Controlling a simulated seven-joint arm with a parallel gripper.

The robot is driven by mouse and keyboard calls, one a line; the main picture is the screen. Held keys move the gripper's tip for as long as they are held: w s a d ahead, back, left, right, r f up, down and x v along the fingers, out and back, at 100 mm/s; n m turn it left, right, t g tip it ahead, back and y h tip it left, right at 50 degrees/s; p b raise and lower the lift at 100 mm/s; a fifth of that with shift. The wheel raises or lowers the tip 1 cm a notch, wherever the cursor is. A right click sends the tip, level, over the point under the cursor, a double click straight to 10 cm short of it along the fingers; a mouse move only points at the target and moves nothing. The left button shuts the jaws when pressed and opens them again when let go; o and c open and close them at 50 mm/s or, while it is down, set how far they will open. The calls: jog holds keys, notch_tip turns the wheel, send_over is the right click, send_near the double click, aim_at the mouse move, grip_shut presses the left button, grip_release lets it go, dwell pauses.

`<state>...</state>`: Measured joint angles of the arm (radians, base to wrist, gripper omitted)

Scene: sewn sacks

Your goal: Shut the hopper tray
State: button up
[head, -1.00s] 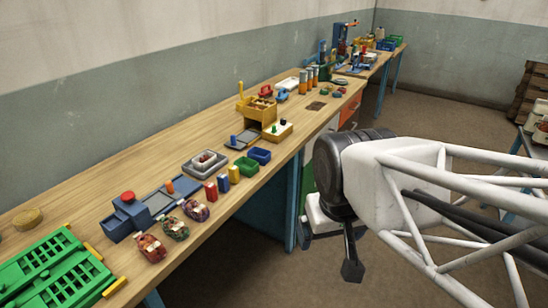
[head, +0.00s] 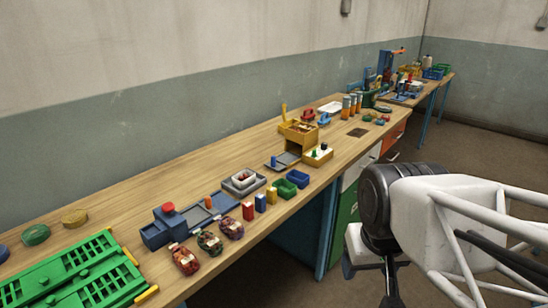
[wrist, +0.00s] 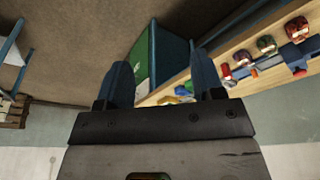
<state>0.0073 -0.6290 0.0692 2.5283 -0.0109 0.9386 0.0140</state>
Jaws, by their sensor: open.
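The yellow hopper (head: 298,132) stands on the long wooden bench, with small brown and red items in its top and a lever at its left. A yellow tray (head: 319,157) juts out at its front right, toward the bench's front edge. A small green piece and a dark piece show on the tray. My gripper (wrist: 163,82) is open and empty in the wrist view, its two dark fingers apart. In the head view it hangs low at the right, off the bench and well away from the hopper; its fingertips are hard to make out.
Blue and green bins (head: 285,188), small coloured boxes and several sewn sacks (head: 209,241) lie along the bench's front. A blue press with a red knob (head: 168,208) and a green slotted tray (head: 75,275) are nearer. Open floor lies right of the bench.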

jog(key=shift+w+r, duration=0.15)
jog(key=shift+w, duration=0.25)
jog(key=shift+c, duration=1.2)
jog(key=shift+n+t, duration=0.3)
jog(key=shift+n, duration=0.3)
jog(key=w, duration=0.2)
jog(key=w+r, duration=0.1)
jog(key=w, duration=0.3)
jog(key=shift+w+a+r, duration=0.2)
jog(key=shift+a, duration=0.1)
grip_shut()
jog(key=w+a+n+t, duration=0.1)
jog(key=w+a+n, duration=0.1)
jog(key=w, duration=1.1)
jog(key=w+a+n+t, duration=0.1)
jog(key=w+a+n, duration=0.1)
jog(key=w, duration=1.1)
jog(key=w+a+f+n, duration=0.1)
jog(key=w+a+f, duration=0.2)
jog(key=w, duration=0.6)
jog(key=w+a+f+n+t, duration=0.1)
jog(key=w+a+f+n, duration=0.1)
jog(key=w+f, duration=0.3)
jog(key=w+a+f+n+t+y, duration=0.1)
jog(key=w+a+f, duration=0.3)
jog(key=w, duration=1)
jog(key=shift+a+f+n, duration=0.15)
jog(key=shift+f+n, duration=0.2)
jog(key=shift+n, duration=0.35)
